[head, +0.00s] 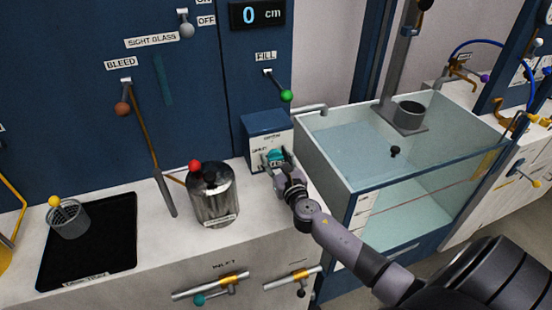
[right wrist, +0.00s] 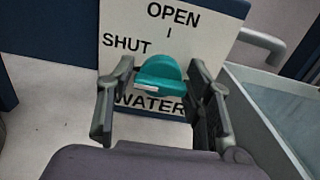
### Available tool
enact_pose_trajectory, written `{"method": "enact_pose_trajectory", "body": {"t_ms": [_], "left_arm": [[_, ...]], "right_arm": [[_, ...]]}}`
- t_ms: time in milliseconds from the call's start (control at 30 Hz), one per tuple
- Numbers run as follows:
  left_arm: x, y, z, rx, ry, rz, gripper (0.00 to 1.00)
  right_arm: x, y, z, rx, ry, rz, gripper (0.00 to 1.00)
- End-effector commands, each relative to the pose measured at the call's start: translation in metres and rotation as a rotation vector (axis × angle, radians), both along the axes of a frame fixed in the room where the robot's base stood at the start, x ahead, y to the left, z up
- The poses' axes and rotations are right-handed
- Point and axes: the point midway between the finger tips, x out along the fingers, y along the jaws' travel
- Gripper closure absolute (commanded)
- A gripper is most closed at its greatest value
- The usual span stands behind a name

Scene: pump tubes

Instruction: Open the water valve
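The water valve is a teal knob (head: 276,157) on a white panel of a small blue box beside the glass tank. In the right wrist view, the teal knob (right wrist: 160,73) sits over the word WATER, with SHUT at upper left and OPEN above. A white mark on the knob lies on its left side, not under OPEN. My right gripper (right wrist: 160,78) is open, with one finger on each side of the knob and small gaps visible. It also shows at the knob in the head view (head: 277,166). My left gripper is not in view.
A metal canister (head: 213,196) with a red knob stands left of the valve. The glass tank (head: 345,160) is close on the right, with a grey spout (head: 310,109) over its edge. A black tray (head: 110,245) lies farther left on the counter.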

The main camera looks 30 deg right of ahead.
Motion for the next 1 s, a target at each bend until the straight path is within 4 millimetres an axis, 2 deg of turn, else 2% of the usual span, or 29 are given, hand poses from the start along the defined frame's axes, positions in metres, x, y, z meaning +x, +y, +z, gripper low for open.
{"method": "enact_pose_trajectory", "body": {"t_ms": [67, 500, 767, 1000], "left_arm": [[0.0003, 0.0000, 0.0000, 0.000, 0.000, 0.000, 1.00], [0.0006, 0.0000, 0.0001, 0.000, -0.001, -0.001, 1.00], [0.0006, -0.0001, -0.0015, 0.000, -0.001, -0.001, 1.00], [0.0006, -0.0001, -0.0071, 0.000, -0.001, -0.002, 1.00]], "right_arm": [[-0.0001, 0.0000, 0.0000, 0.000, 0.000, 0.000, 0.61], [-0.0002, 0.0000, 0.0000, 0.000, 0.000, 0.000, 0.89], [-0.0002, 0.0001, -0.0004, 0.028, -0.007, 0.000, 0.89], [-0.0003, 0.0002, -0.0012, 0.150, -0.037, 0.000, 0.89]]}}
